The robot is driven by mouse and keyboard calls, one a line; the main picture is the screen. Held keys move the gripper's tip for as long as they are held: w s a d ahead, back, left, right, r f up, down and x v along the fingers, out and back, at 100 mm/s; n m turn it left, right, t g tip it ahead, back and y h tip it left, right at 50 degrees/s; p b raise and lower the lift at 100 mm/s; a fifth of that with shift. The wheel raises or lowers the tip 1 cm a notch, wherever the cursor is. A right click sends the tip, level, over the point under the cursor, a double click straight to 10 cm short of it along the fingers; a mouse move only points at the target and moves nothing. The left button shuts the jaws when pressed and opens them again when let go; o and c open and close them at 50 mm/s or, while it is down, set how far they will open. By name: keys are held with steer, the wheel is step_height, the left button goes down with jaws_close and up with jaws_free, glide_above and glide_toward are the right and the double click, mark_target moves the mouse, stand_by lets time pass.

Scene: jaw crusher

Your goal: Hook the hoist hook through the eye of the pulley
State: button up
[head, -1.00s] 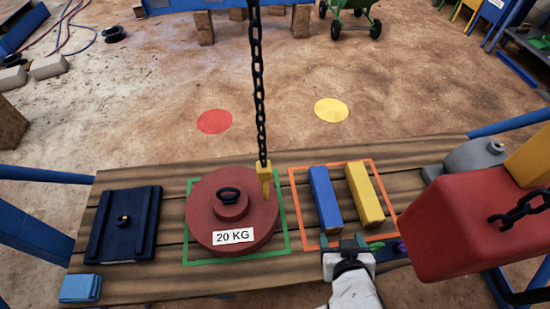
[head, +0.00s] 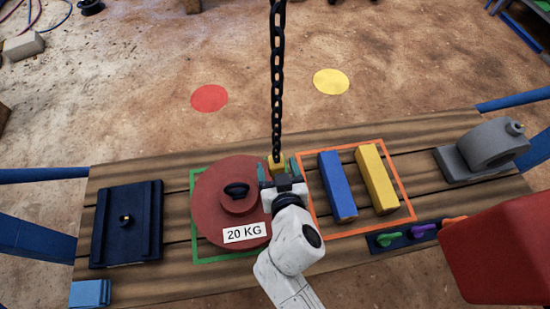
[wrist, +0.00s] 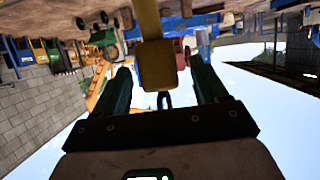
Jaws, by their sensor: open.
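The yellow hoist hook (head: 275,161) hangs on a dark chain (head: 278,85) over the right side of a red round body (head: 210,192) labelled 20 KG. A dark eye (head: 236,190) stands on its raised centre; I take this body for the pulley. The hook is apart from the eye, to its upper right in the head view. My gripper (head: 279,169) is at the hook, fingers open on either side of it. In the wrist view the yellow hook block (wrist: 157,65) shows between the two dark fingers. The hook's tip is hidden by my gripper in the head view.
The red body lies in a green square on a wooden bench (head: 300,145). A blue bar (head: 337,187) and a yellow bar (head: 376,180) lie in an orange square at right. A dark plate (head: 127,224) lies left, a grey housing (head: 480,150) right. A red block fills the lower right.

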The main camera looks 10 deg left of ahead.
steer(key=shift+x, duration=1.9)
jaws_close()
